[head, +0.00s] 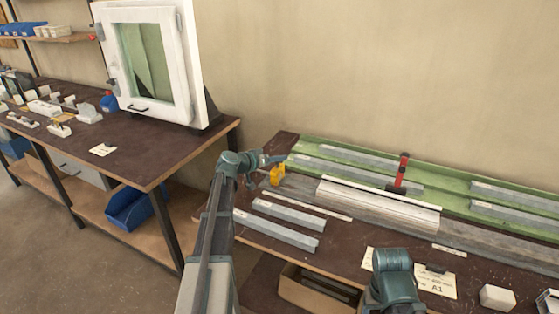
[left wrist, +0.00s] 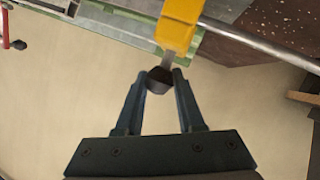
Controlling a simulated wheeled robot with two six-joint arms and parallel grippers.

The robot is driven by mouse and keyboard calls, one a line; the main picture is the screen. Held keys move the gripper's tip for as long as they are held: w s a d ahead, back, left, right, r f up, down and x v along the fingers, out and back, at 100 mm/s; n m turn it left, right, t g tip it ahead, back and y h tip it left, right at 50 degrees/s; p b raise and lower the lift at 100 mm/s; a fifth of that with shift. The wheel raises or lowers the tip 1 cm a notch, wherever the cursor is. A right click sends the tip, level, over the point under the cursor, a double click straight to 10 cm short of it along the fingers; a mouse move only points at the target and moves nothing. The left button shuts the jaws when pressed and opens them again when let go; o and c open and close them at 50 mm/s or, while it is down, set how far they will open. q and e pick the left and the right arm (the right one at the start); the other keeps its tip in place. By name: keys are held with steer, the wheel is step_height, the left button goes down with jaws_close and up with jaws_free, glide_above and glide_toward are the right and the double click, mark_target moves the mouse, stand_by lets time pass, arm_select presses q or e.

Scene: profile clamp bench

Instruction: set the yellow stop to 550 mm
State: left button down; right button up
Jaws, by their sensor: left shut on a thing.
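The yellow stop (head: 277,174) sits at the left end of the long rail on the right-hand bench. In the left wrist view the yellow stop (left wrist: 178,25) is on a grey round bar, with a short stem and a black knob (left wrist: 160,80) sticking out. My left gripper (head: 275,160) is beside the stop; in the left wrist view its fingertips (left wrist: 159,78) are shut on the black knob. The scale reading at the stop is too small to read. My right arm shows at the lower right, but I cannot make out its gripper.
A red clamp (head: 401,172) stands upright across the green channel (head: 460,182). Grey profiles (head: 290,214) lie at the bench front, and an open cardboard box (head: 318,288) is below. A card marked A1 (head: 438,287) and a white block (head: 497,297) lie at right.

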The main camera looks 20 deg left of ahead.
arm_select(q)
steer(key=c, duration=0.5)
jaws_free()
steer(key=p+v, duration=0.4)
steer(key=v, duration=0.9)
steer(key=shift+s+a+r+p, duration=0.1)
steer(key=shift+s+a+p, duration=0.05)
steer(key=shift+s+p, duration=0.2)
